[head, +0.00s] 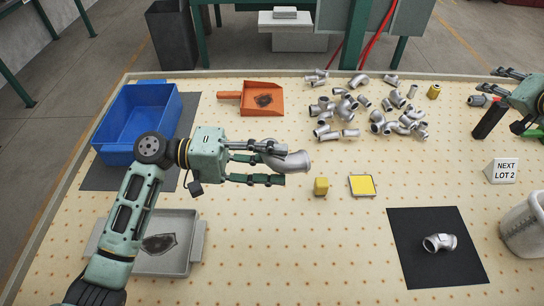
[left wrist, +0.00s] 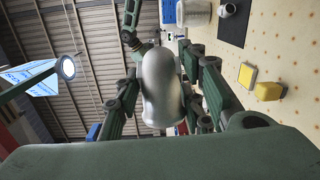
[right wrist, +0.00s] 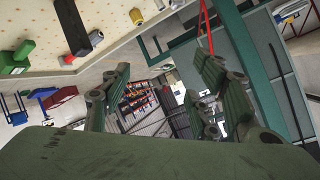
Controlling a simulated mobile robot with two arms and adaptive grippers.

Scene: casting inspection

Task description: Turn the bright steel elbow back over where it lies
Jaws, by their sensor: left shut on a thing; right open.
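The bright steel elbow (head: 290,162) is between the fingers of my left gripper (head: 268,163), near the middle of the table in the head view. My left gripper is shut on it, and the elbow's curved end sticks out beyond the fingertips. In the left wrist view the elbow (left wrist: 162,88) fills the space between the fingers, smooth and shiny. It appears held above the table; the exact height is hard to tell. My right gripper (head: 512,82) is open and empty at the right edge of the head view. Its spread fingers also show in the right wrist view (right wrist: 160,95).
Several grey fittings (head: 360,108) lie piled at the back. A yellow block (head: 321,187) and yellow-topped pad (head: 362,185) lie right of the left gripper. A blue bin (head: 130,120), orange dustpan (head: 262,98), metal tray (head: 165,255) and black mat (head: 415,265) with a fitting (head: 440,243) surround it.

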